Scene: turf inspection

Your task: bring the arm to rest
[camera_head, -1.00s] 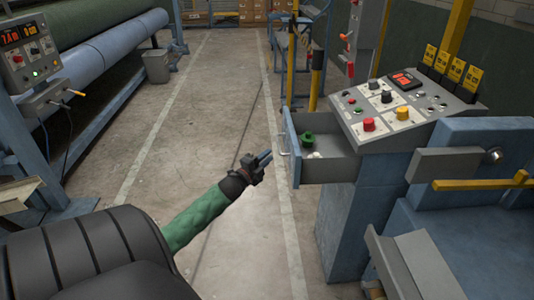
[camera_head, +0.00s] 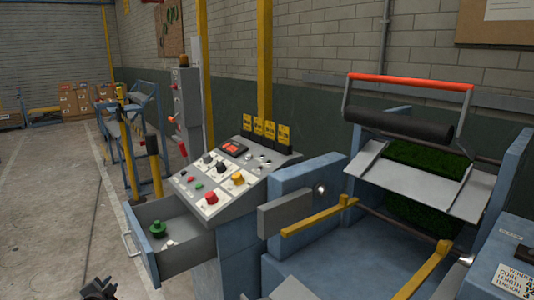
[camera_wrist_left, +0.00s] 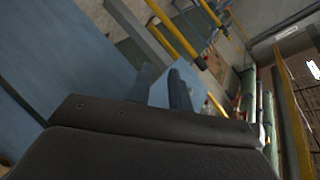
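My left gripper (camera_head: 100,289) shows only in part at the bottom edge of the head view, left of centre, in front of the open drawer (camera_head: 185,258). Its dark fingers also show in the left wrist view (camera_wrist_left: 161,90), standing apart with a gap between them and nothing held. The gripper is clear of the drawer in the picture. My right gripper is in neither view.
The grey drawer sticks out below the control console (camera_head: 215,185) and holds a green knobbed object (camera_head: 158,228). Right of it are a blue machine frame and a yellow bar (camera_head: 318,216). Open concrete floor (camera_head: 45,225) lies at the left.

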